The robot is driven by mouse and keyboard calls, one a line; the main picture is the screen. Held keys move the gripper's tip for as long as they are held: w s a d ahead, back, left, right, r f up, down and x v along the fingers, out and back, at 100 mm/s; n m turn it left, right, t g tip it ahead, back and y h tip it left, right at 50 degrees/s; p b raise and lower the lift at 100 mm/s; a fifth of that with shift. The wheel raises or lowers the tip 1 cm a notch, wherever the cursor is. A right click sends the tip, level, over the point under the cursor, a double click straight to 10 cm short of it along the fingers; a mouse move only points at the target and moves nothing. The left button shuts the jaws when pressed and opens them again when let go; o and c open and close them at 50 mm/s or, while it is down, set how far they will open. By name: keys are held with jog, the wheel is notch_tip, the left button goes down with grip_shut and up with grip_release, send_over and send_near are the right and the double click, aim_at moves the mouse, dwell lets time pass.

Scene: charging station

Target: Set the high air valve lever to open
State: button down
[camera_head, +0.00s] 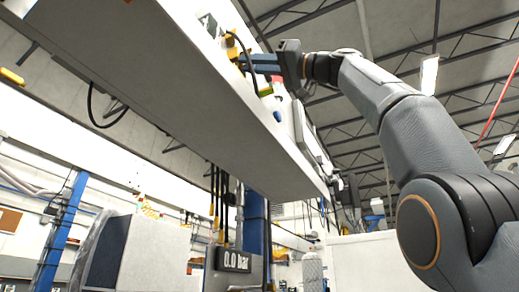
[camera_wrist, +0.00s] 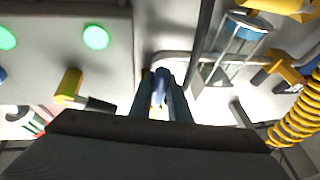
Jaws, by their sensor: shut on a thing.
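My gripper (camera_head: 262,65) reaches left to the face of the raised panel in the head view. In the wrist view, my gripper (camera_wrist: 162,84) is shut on a small blue piece (camera_wrist: 158,93), which appears to be the high air valve lever. Only a sliver of it shows between the fingers. Its pivot and labels are hidden, so I cannot tell its exact setting.
A yellow-ended fitting (camera_wrist: 68,85) and a green light (camera_wrist: 96,37) are left of the fingers in the wrist view. A yellow coiled hose (camera_wrist: 299,118) and a clear blue-topped cylinder (camera_wrist: 238,40) are right. The panel's long grey underside (camera_head: 190,95) runs below the gripper.

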jog(key=shift+w+f, duration=0.15)
jog(key=shift+f, duration=0.05)
jog(key=c, duration=1.7)
grip_release()
jog(key=shift+o, duration=0.2)
jog(key=b+v, duration=0.3)
jog(key=v, duration=0.4)
jog(key=shift+d+b, duration=0.35)
